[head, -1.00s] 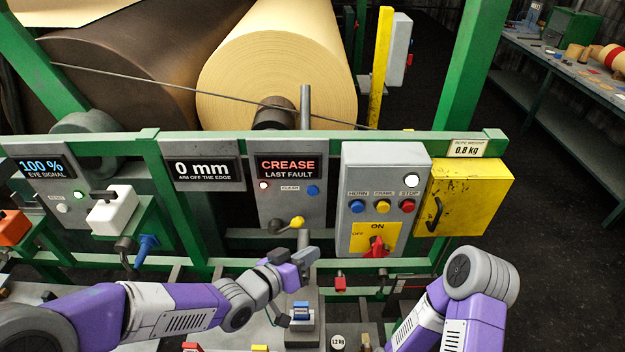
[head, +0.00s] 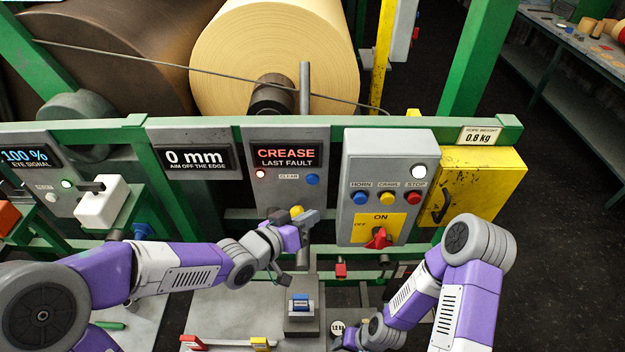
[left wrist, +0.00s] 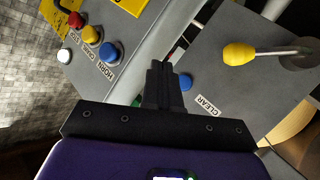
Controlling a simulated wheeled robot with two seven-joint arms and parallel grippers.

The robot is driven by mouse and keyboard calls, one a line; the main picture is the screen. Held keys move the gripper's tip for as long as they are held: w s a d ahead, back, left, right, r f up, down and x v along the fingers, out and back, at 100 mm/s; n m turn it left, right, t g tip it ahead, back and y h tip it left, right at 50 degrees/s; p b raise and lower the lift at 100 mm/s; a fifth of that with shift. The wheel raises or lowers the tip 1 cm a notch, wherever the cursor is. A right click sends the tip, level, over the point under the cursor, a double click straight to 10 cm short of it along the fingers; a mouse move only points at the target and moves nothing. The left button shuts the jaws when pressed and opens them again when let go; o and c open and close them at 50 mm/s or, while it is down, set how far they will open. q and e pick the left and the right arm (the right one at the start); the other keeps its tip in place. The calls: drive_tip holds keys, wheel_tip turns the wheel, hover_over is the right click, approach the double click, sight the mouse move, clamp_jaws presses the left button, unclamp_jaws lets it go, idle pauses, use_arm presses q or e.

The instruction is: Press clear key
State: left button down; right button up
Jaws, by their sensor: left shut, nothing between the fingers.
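The clear key is a round blue button (head: 312,180) to the right of the CLEAR label, on the grey panel (head: 258,204) whose display reads CREASE LAST FAULT. It also shows in the left wrist view (left wrist: 186,82), just right of my fingertips. My left gripper (head: 311,215) is shut and empty, below the button in the head view. A gap shows between it and the button there; their distance in depth is hard to tell. In the left wrist view its closed fingers (left wrist: 159,68) point toward the panel. My right gripper (head: 347,340) is low at the bottom edge, its jaws unclear.
A yellow-knobbed lever (head: 296,211) is close behind my left gripper. To the right stands a control box (head: 349,225) with HORN, CRAWL and STOP buttons and a red switch. A red lamp (head: 260,174) glows left of the CLEAR label. A green rail (head: 225,122) runs above.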

sight(312, 179)
use_arm(q)
drive_tip(key=w+p, duration=0.1)
drive_tip(key=w, duration=0.6)
drive_tip(key=shift+w+p, duration=0.25)
drive_tip(key=shift+p, duration=0.1)
idle(1.7)
drive_tip(key=shift+w, duration=0.4)
drive_tip(key=shift+w+p, duration=0.3)
drive_tip(key=shift+w, duration=0.15)
idle(0.6)
drive_tip(key=shift+s, duration=0.1)
drive_tip(key=shift+s+b, duration=0.35)
drive_tip(key=shift+s, duration=0.4)
